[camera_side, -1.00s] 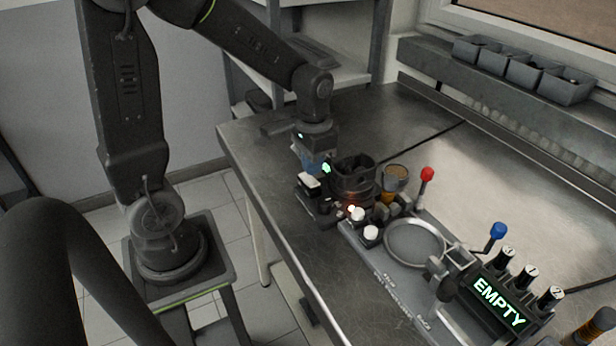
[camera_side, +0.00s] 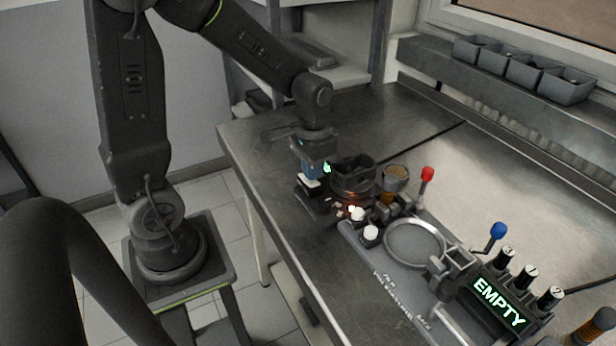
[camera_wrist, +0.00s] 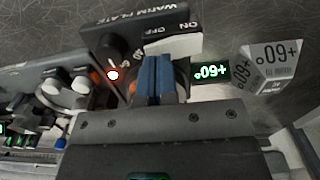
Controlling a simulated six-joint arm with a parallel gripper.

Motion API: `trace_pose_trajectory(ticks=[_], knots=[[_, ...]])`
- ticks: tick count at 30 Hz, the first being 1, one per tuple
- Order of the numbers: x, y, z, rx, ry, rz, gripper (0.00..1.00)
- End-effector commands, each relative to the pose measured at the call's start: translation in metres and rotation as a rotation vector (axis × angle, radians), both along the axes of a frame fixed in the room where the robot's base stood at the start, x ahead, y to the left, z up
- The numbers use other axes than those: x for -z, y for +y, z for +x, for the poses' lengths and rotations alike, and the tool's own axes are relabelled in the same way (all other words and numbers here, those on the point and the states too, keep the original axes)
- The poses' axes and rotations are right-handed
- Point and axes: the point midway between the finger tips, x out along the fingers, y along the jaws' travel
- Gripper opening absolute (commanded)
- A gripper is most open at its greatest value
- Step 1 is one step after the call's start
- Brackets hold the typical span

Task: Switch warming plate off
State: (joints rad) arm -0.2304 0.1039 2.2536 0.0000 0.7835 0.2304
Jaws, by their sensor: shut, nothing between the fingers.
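The warming plate's dark control box (camera_wrist: 100,42) reads "WARM PLATE" and carries a white rocker switch (camera_wrist: 180,45) with OFF and ON labels beside it. A red-orange light (camera_wrist: 113,74) glows on the box. In the side view, the white switch (camera_side: 309,184) sits at the plate's left, partly hidden by my gripper. My gripper (camera_wrist: 157,58) is shut and empty, its blue fingers pressed together with their tips at the switch; I cannot tell whether they touch it. It points down there in the side view (camera_side: 312,178). The plate (camera_side: 350,209) glows orange under a dark pot (camera_side: 352,174).
A green display (camera_wrist: 211,71) shows digits beside the switch. The bench behind is mostly clear.

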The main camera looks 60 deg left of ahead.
Motion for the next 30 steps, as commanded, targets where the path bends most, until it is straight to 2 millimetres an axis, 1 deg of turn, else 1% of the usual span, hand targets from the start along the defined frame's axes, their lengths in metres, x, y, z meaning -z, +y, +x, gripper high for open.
trace_pose_trajectory(ticks=[30], knots=[[0.015,0.000,0.000,0.000,0.002,0.000,0.00]])
